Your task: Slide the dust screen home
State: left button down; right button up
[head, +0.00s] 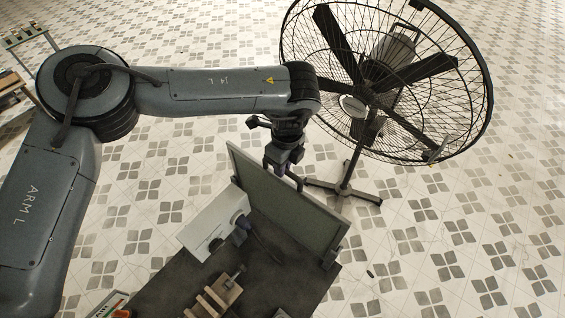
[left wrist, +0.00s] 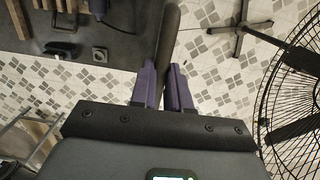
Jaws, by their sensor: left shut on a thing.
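The dust screen (head: 285,210) looks to be the flat grey-green panel with a dark frame, standing upright along the far edge of the dark bench. My left gripper (head: 284,175) is at its top edge, with one finger on each side. In the left wrist view the screen (left wrist: 168,40) shows edge-on as a dark bar between the purple fingers of my left gripper (left wrist: 163,85), which is shut on it. A dark bracket (head: 331,258) is at the screen's lower right end. The screen's lower left part is hidden behind the white box. My right gripper is not in view.
A white box (head: 215,222) with dark round fittings stands on the bench (head: 180,288), close before the screen. A wooden fixture (head: 215,298) sits at the bench front. A large caged fan (head: 385,75) stands on the tiled floor behind. The floor to the right is mostly clear.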

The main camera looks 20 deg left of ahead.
pick_arm(q)
jog(key=shift+f+b, duration=0.9)
jog(key=shift+f, duration=1.05)
jog(key=c, duration=1)
grip_release()
jog(key=r, duration=0.3)
jog(key=r+b, duration=0.1)
jog(key=r, duration=0.6)
jog(key=shift+w+d, duration=0.15)
jog(key=shift+d, duration=0.2)
jog(key=shift+r, duration=0.45)
